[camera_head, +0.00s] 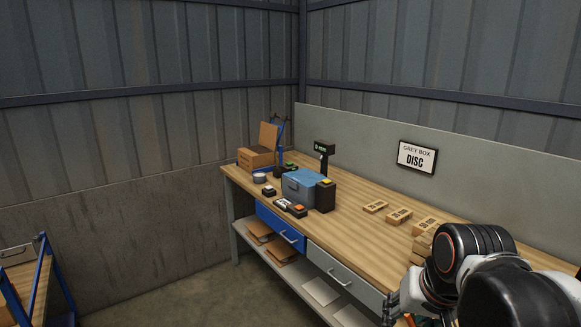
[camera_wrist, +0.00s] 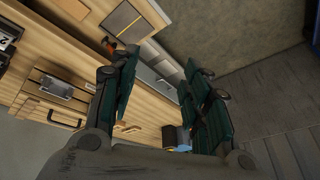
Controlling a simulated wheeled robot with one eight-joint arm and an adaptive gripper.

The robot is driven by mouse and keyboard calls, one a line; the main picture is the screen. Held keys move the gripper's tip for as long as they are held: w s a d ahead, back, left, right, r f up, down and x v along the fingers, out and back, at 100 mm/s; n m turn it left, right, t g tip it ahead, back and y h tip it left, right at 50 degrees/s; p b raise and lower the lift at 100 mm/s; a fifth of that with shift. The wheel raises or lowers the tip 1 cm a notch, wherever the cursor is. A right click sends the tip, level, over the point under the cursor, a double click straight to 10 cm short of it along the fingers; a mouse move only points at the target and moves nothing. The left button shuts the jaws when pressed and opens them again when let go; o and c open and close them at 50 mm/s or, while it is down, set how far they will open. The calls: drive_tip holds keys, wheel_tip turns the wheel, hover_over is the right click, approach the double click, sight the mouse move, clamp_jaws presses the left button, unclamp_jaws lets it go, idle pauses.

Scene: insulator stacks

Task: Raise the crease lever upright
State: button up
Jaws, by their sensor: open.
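I cannot pick out the crease lever for certain. In the wrist view a small orange part (camera_wrist: 110,43) stands on the bench beside a brown board with a dark line (camera_wrist: 125,18); I cannot tell whether it is the lever. A bit of orange also shows low in the head view (camera_head: 408,320), beside my gripper (camera_head: 391,305). My gripper is also in the wrist view (camera_wrist: 161,60); its two dark green fingers are spread with nothing between them. The left finger lies in front of the bench edge. My arm hides the near right end of the bench in the head view.
The wooden bench (camera_head: 345,222) has a blue drawer (camera_head: 281,230) and a grey drawer (camera_head: 342,275). A blue-grey box (camera_head: 299,187) stands toward its far end. Several small cardboard pieces (camera_head: 398,216) lie near my arm. A slatted crate (camera_wrist: 50,100) is at left in the wrist view.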

drive_tip(key=s+n, duration=0.1)
drive_tip(key=s+n+t, duration=0.1)
drive_tip(key=s, duration=0.1)
drive_tip(key=s+a+n+t, duration=0.1)
drive_tip(key=s, duration=0.1)
drive_tip(key=shift+s+a+f, duration=0.1)
drive_tip(key=shift+s+f, duration=0.15)
drive_tip(key=shift+f, duration=0.1)
drive_tip(key=shift+s, duration=0.15)
drive_tip(key=c, duration=0.3)
drive_tip(key=shift+t, duration=0.3)
clamp_jaws()
drive_tip(key=w+d+f+n+g+h+p, duration=0.1)
drive_tip(key=w+f+n+g+p, duration=0.1)
drive_tip(key=w+n, duration=0.6)
drive_tip(key=w+d+f+n+g+h+p, duration=0.1)
drive_tip(key=w+d+f+n+g+p, duration=0.15)
drive_tip(key=w+n, duration=0.55)
drive_tip(key=w+d+f+n+g, duration=0.1)
drive_tip(key=w+d+f+n, duration=0.15)
drive_tip(key=f+n, duration=1.05)
drive_tip(key=shift+w+d+f+m+b, duration=0.3)
drive_tip(key=shift+w+d+m, duration=0.4)
drive_tip(key=shift+m, duration=0.2)
drive_tip(key=shift+w+d+f+m+b, duration=0.15)
drive_tip(key=shift+w+d+f+m, duration=0.1)
drive_tip(key=shift+w+d+m, duration=0.55)
